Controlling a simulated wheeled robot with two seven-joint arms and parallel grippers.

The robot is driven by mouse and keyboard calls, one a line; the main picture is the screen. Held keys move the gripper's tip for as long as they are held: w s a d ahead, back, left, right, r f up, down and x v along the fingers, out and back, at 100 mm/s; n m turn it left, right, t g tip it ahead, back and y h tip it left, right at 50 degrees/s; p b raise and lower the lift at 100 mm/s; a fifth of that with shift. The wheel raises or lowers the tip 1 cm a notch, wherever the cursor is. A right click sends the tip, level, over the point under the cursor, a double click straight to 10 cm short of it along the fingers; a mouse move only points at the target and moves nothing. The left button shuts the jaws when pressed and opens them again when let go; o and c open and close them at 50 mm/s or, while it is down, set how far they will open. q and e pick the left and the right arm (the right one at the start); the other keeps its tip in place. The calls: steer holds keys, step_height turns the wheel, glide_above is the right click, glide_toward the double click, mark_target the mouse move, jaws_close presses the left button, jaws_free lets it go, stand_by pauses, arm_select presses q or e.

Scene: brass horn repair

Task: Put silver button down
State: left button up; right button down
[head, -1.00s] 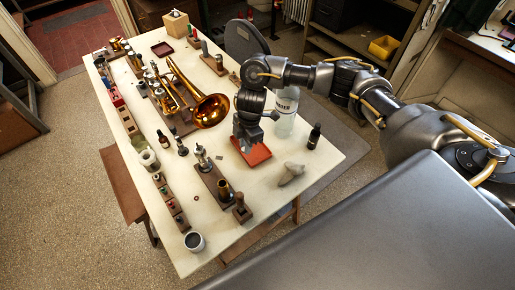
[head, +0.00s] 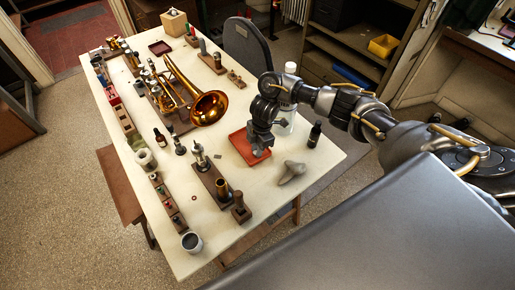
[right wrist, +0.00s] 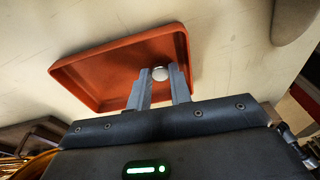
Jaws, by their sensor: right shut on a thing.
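My right gripper (head: 259,151) points down over the right part of a shallow red-orange tray (head: 238,142). In the right wrist view its fingers (right wrist: 160,80) are shut on the silver button (right wrist: 160,73), a small round shiny disc at the fingertips. The button shows against the floor of the tray (right wrist: 100,70), close to the tray's near wall. I cannot tell whether it touches the tray. In the head view the gripper hides the button. My left gripper is not in view.
A brass horn (head: 208,107) lies left of the tray. A white bottle (head: 289,90) stands just behind my right wrist. A dark dropper bottle (head: 314,134) and a grey lumpy object (head: 292,171) are to the right. Wooden holders with parts line the table's left side.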

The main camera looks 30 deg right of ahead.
steer(key=shift+f, duration=0.15)
steer(key=c, duration=1.6)
jaws_free()
steer(key=shift+o, duration=0.2)
steer(key=shift+r, duration=0.3)
step_height(320, 180, up, 12)
steer(key=d+p, duration=0.1)
steer(key=p, duration=0.1)
steer(key=shift+d+p, duration=0.3)
steer(key=shift+d, duration=0.1)
steer(key=shift+f, duration=0.1)
